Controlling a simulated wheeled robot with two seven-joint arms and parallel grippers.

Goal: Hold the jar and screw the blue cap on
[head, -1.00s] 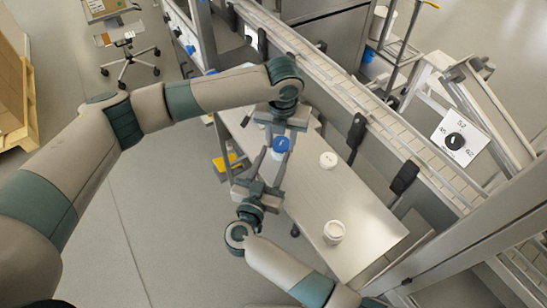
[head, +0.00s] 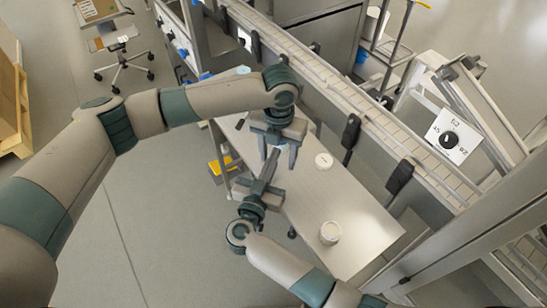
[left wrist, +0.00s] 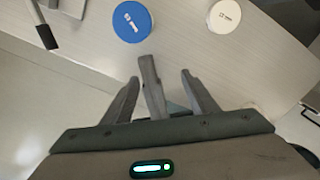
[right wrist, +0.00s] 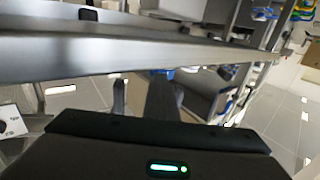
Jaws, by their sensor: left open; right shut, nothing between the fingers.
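A blue round cap (left wrist: 132,22) with a white mark on top shows from above in the left wrist view, over the table. I cannot tell whether a jar is under it. It is hidden in the head view. My left gripper (head: 277,152) points down, open, with the cap outside its fingers. It also shows in the left wrist view (left wrist: 160,78). My right gripper (head: 271,160) is shut and empty, its tips close to the left fingers. A small white round item (head: 324,160) and a larger white jar (head: 330,233) stand on the table to the right.
The steel table (head: 365,225) has bare room around the white items. A conveyor rail (head: 345,95) with dark brackets runs along its far side. A dial box (head: 449,138) stands beyond at the right. A yellow item (head: 218,170) is below the table's left side.

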